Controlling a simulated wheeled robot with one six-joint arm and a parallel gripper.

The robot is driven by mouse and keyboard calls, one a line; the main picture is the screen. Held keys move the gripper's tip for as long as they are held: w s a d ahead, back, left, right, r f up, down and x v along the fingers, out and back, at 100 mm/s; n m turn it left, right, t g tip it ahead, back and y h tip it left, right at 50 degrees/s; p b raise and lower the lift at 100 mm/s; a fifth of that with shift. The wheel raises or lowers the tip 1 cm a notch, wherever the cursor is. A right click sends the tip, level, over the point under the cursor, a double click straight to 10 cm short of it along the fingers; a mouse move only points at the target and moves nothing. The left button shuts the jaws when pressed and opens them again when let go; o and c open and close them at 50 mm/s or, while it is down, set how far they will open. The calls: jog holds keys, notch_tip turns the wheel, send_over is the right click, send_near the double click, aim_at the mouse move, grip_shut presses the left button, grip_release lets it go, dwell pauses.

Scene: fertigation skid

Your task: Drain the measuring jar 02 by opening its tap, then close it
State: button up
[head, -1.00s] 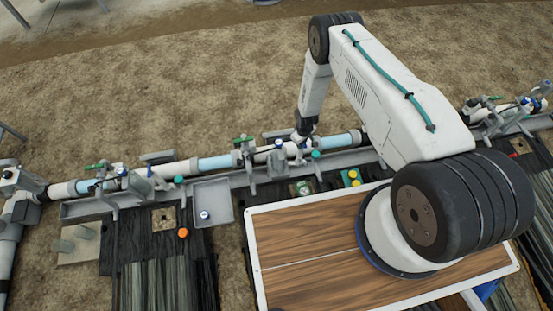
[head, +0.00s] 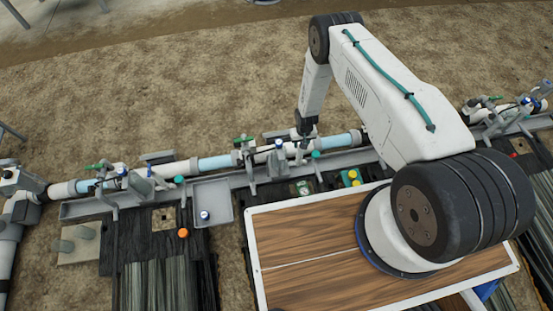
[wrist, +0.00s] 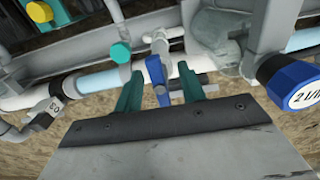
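My gripper (wrist: 160,92) is open in the wrist view, its two green fingers standing on either side of a blue tap lever (wrist: 155,70). Gaps show between the lever and both fingers. The lever sits on a white pipe fitting next to a pale blue clear tube (wrist: 95,82). No tag reading 02 is legible, so I cannot tell which tube is jar 02. In the head view my gripper (head: 304,150) is at the pipe line, left of a pale blue tube (head: 341,140); its fingertips are too small to judge there.
A large blue knob (wrist: 291,82) with a flow label stands right of my gripper. A cyan knob (wrist: 121,52) and a yellow knob (wrist: 39,11) are at the upper left. In the head view, a grey tray (head: 213,195) and a wooden tabletop (head: 300,270) lie in front of the pipe line.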

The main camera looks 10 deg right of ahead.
notch_tip(320, 180, up, 10)
jog(key=shift+r, duration=0.1)
dwell(0.4)
